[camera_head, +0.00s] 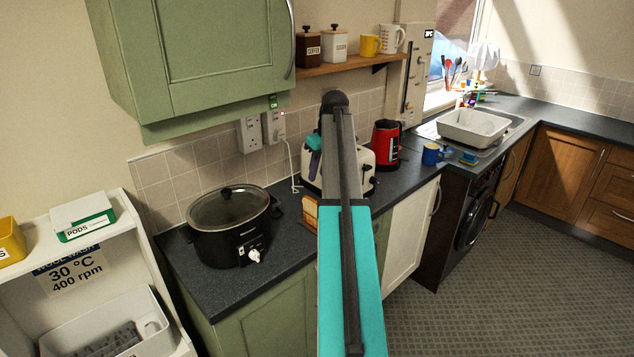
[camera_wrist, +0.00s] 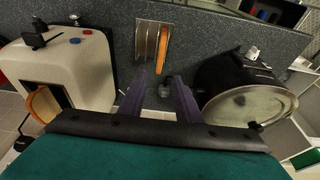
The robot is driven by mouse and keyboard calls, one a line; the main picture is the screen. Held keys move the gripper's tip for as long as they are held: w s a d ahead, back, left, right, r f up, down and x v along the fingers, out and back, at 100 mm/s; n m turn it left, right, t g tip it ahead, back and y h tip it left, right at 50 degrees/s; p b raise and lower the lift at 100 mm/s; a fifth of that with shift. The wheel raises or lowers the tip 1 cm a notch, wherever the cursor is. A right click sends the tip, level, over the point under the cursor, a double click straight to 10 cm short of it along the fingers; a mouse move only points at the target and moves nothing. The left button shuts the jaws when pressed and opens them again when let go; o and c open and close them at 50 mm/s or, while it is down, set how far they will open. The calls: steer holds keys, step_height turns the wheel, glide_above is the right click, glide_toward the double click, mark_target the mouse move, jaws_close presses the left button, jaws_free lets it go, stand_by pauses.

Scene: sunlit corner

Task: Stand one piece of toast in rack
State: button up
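A metal toast rack (camera_wrist: 147,40) stands on the dark worktop at the top middle of the wrist view. One slice of toast (camera_wrist: 162,50) stands on edge at its right side; a slice (camera_head: 310,214) also shows beside my arm in the head view. A cream toaster (camera_wrist: 85,62) is on the left of the wrist view, with another slice of toast (camera_wrist: 41,104) showing at its dark slot; it is partly behind my arm in the head view (camera_head: 311,178). My gripper (camera_wrist: 155,82) is open and empty, its purple fingers apart, short of the rack in the picture.
A black slow cooker (camera_head: 229,226) with a glass lid stands left of my arm, close to the right finger in the wrist view. A red kettle (camera_head: 385,144) and blue mug (camera_head: 432,154) stand right of the toaster. A green cabinet (camera_head: 220,55) hangs above.

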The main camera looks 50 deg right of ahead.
steer(key=shift+b+v, duration=0.45)
steer(key=shift+v, duration=1.35)
steer(key=shift+s, duration=0.15)
